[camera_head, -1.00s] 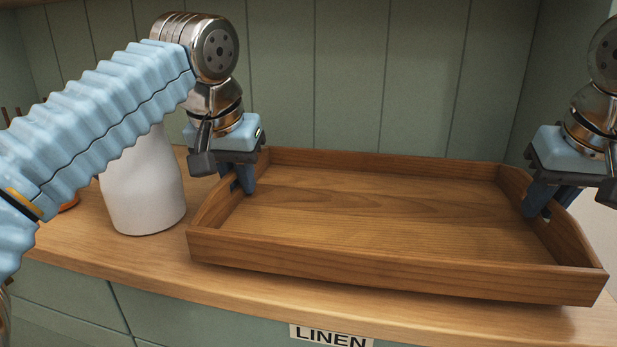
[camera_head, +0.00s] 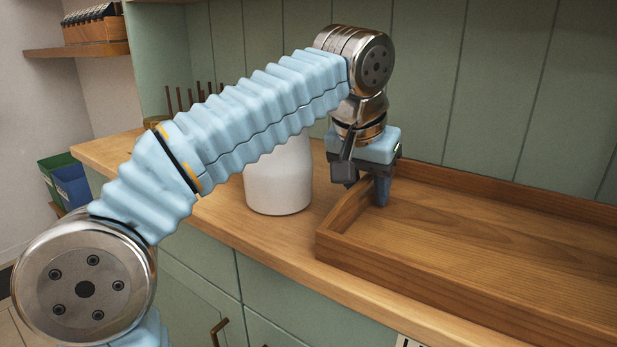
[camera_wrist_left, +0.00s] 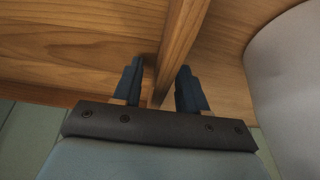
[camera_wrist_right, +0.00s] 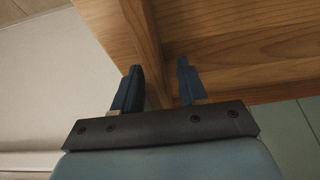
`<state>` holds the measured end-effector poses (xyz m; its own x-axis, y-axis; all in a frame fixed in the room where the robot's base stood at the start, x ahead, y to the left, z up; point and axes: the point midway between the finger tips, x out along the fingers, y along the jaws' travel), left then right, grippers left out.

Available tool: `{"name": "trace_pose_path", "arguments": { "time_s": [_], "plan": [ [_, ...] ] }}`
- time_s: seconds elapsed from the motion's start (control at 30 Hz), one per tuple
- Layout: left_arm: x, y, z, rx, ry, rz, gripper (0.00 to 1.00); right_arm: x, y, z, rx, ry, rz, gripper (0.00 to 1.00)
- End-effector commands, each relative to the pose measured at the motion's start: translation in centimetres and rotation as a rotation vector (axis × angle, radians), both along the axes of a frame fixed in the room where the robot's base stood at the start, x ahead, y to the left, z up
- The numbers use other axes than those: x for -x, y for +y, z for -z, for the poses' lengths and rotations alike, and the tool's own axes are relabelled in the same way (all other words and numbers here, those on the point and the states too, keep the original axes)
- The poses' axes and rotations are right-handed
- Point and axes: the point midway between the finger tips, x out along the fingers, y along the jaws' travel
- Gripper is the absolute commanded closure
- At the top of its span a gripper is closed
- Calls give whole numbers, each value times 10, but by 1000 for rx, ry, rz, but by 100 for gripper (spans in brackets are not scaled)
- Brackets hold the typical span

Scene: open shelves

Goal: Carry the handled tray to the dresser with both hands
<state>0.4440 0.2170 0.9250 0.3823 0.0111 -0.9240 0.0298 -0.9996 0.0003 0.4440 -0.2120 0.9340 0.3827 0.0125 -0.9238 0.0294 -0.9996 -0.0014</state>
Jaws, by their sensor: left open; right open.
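The wooden tray (camera_head: 470,285) sits on the wooden top of the green dresser, running off the right edge of the head view. My left gripper (camera_head: 368,190) is at the tray's left end wall. In the left wrist view its open fingers (camera_wrist_left: 158,88) stand on either side of that wall (camera_wrist_left: 182,45), with gaps visible. My right gripper is outside the head view. In the right wrist view its open fingers (camera_wrist_right: 158,88) straddle the other end wall (camera_wrist_right: 143,40). The tray's handle openings cannot be made out.
A white vase (camera_head: 278,180) stands on the dresser top (camera_head: 235,215) just left of the tray, behind my left arm. Thin dark sticks (camera_head: 190,98) rise farther left. A wall shelf (camera_head: 80,49) holds a wooden box. Green and blue bins (camera_head: 68,185) stand at far left.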

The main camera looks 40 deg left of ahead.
Motion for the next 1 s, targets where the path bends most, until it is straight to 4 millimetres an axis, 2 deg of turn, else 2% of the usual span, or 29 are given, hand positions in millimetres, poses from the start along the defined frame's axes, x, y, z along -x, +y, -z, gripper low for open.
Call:
{"name": "trace_pose_path", "arguments": {
  "time_s": [0.17,0.4,0.53,0.8,1.0],
  "plan": [
    [7,-1,-20,1,-4,0,58,0,0,0,0,0,0,58],
    [28,-2,-72,1,-5,0,58,0,0,0,0,0,0,58],
    [37,-2,-92,0,-3,1,58,0,0,0,0,0,0,58],
    [45,-2,-109,0,1,1,58,1,0,-3,0,-1,0,58],
    [46,-2,-110,1,0,1,58,12,-1,-33,-1,-4,1,58]
  ]
}}
